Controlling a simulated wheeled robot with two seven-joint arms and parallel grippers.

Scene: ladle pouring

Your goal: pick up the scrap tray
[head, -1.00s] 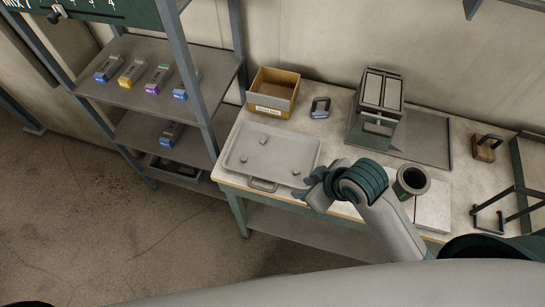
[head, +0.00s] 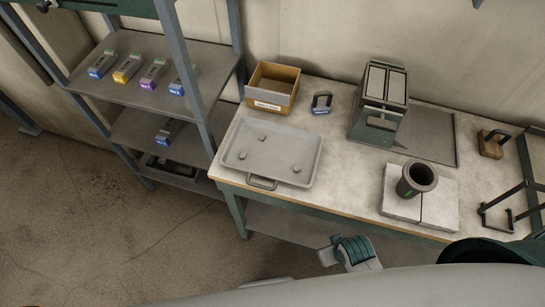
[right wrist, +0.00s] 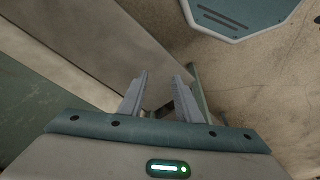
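The scrap tray (head: 232,163) is a shallow grey metal tray with a raised rim. In the head view only part of my right arm shows, below the bench front and apart from the tray. My left gripper is not in view.
A cardboard box (head: 287,85) and a blue-grey handled block (head: 321,104) stand behind the tray. A dark cup (head: 417,179) stands on pale slabs (head: 438,211). A metal machine (head: 378,104) is at the back. A shelf rack (head: 140,75) stands left. The bench between tray and slabs is clear.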

